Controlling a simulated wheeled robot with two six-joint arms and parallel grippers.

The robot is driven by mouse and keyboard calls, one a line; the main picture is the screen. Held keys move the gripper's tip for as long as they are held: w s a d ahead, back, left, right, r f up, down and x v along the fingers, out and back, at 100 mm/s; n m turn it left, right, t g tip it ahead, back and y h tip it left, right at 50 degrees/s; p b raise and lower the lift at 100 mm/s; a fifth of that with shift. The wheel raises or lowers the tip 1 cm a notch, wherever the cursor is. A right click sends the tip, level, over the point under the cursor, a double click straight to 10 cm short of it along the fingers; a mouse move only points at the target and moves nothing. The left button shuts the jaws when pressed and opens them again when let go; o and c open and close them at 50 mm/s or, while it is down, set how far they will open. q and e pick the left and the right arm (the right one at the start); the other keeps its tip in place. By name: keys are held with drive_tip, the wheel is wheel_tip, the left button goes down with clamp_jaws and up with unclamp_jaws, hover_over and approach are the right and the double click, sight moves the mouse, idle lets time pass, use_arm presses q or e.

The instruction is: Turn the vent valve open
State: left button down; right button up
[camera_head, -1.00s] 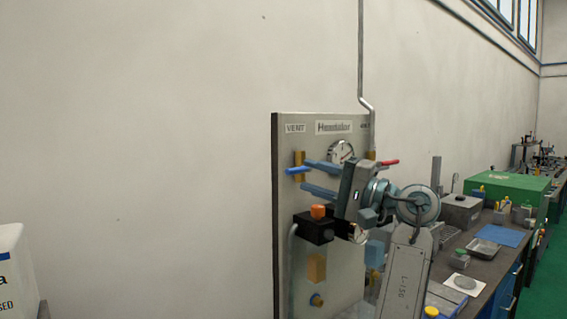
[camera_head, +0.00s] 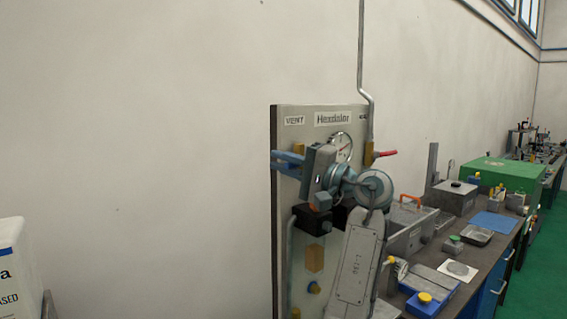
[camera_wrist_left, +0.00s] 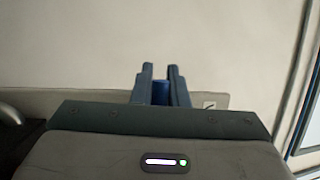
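The vent valve's brass body (camera_head: 298,148) shows on the grey panel (camera_head: 283,118) below the VENT label. Its blue handle (camera_wrist_left: 160,93) sits between my left gripper's fingers in the left wrist view. My left gripper (camera_head: 280,162) reaches across the panel from the right, its two blue-grey fingers pointing left and close together. In the left wrist view the fingers (camera_wrist_left: 161,85) lie against both sides of the handle. In the head view the fingers cover most of the handle. My right gripper is not in view.
A gauge (camera_head: 340,143) and a red-handled valve (camera_head: 385,154) are behind and right of my gripper. A cluttered bench (camera_head: 452,246) lies right. The wall left is clear.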

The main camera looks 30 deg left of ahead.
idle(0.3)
use_arm(q)
drive_tip(key=r+m+t, duration=0.1)
drive_tip(key=m, duration=0.1)
drive_tip(key=r+m+t+y+p, duration=0.1)
drive_tip(key=m, duration=0.2)
drive_tip(key=w+m+t+y, duration=0.1)
drive_tip(key=m, duration=0.1)
drive_tip(key=shift+d+r+p, duration=0.2)
drive_tip(key=shift+r+p, duration=0.2)
drive_tip(key=shift+w+r+m+t, duration=0.2)
drive_tip(key=shift+m+t, duration=0.2)
drive_tip(key=shift+m, duration=0.6)
drive_tip(key=c, duration=1.4)
unclamp_jaws()
drive_tip(key=shift+d, duration=0.15)
drive_tip(key=shift+c, duration=0.2)
